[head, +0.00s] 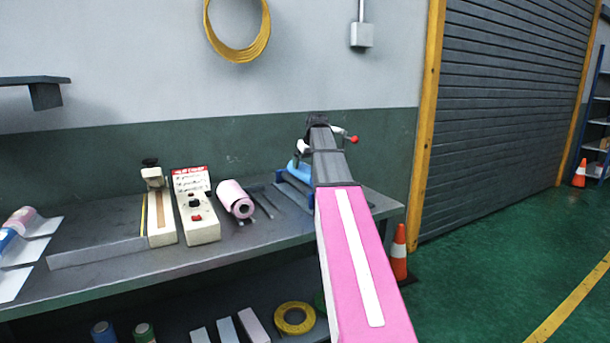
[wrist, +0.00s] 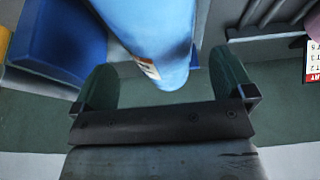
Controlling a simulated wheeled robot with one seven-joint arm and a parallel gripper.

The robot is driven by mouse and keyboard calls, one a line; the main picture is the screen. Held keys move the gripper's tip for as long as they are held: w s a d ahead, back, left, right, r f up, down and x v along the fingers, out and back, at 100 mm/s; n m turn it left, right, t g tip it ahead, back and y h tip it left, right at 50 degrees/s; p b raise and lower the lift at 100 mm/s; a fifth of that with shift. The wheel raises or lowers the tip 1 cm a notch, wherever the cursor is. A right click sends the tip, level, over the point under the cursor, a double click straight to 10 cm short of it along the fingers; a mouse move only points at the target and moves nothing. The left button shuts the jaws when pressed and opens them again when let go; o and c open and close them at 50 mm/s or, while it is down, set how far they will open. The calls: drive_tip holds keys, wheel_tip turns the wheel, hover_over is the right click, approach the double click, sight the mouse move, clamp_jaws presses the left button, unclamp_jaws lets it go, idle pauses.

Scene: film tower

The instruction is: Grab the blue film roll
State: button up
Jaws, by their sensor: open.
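The light-blue film roll (wrist: 160,35) fills the upper middle of the wrist view, with a small printed label on its near end. My gripper (wrist: 165,65) is open, one dark-green finger on each side of the roll's end. Gaps show between the fingers and the roll, and the jaws are not closed on it. In the head view the roll (head: 299,171) shows partly on the bench, left of my arm. My arm hides the rest of it and the gripper's fingers there.
A dark-blue holder (wrist: 62,42) stands beside the roll in the wrist view. On the bench (head: 110,272) are a pink roll (head: 236,199), a control box (head: 197,208) and a sealer (head: 160,215). An orange cone (head: 398,255) stands right of the bench; green floor is open beyond.

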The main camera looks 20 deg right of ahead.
sight(306, 165)
drive_tip(key=x, duration=0.4)
drive_tip(key=shift+f, duration=0.1)
drive_tip(key=c, duration=1.3)
